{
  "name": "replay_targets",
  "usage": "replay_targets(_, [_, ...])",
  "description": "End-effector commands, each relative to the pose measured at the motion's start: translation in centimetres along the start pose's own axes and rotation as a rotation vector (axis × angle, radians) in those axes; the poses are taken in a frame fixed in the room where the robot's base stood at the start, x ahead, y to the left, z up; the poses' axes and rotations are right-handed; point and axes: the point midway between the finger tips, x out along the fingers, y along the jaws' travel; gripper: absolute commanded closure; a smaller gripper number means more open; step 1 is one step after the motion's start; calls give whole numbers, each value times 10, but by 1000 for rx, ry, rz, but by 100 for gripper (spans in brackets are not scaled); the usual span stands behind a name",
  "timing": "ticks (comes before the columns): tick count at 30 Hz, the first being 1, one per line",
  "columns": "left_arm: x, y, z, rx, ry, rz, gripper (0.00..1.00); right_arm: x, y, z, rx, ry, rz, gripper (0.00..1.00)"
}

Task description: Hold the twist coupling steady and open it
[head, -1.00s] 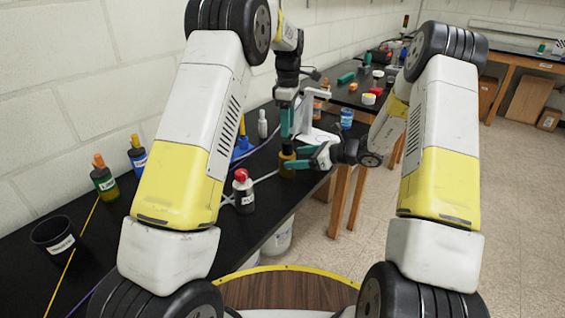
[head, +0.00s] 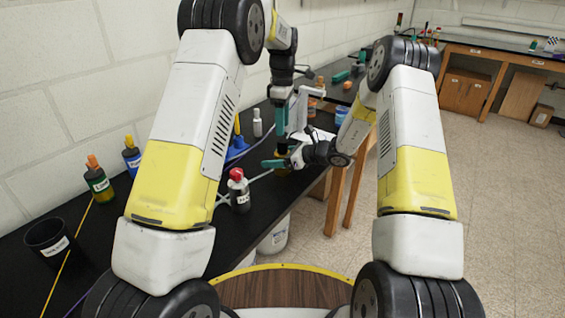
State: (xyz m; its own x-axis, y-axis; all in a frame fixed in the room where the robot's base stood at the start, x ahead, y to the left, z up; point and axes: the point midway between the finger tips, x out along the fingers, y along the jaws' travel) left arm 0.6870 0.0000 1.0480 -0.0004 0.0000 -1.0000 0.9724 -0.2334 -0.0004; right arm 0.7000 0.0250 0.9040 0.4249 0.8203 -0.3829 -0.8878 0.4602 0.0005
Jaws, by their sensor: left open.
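A small amber and dark piece (head: 282,157), which looks like the twist coupling, stands upright on the black bench, mostly hidden by my grippers. My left gripper (head: 281,138) points straight down above it, its teal fingers open, seen edge-on. My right gripper (head: 284,162) comes in level from the right at the piece's height. One teal finger crosses in front of the piece. I cannot tell whether the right fingers touch or close on it.
A red-capped bottle (head: 238,190) stands nearer on the bench (head: 120,235). A white bottle (head: 257,123), a blue stand (head: 237,147) and a white stand (head: 299,108) are close by. A black cup (head: 48,240) and two dropper bottles (head: 97,178) are at left.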

Motion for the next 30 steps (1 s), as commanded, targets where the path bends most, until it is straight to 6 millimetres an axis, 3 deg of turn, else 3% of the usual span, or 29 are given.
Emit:
replay_targets(1, [0,0,0,0,0,0,49,0,0,0,0,0,0,42])
replay_targets(10, [0,0,0,0,0,0,49,0,0,0,0,0,0,100])
replay_targets(13, [0,0,0,0,0,0,49,0,0,0,0,0,0,100])
replay_targets(15, [0,0,0,2,0,0,58,0,0,0,0,0,0,100])
replay_targets(20, [0,0,0,86,0,0,58,0,0,0,0,0,0,100])
replay_targets(23, [0,0,0,228,0,0,58,0,0,0,0,0,0,100])
replay_targets(30, [0,0,0,735,-1,0,58,0,0,0,0,0,0,100])
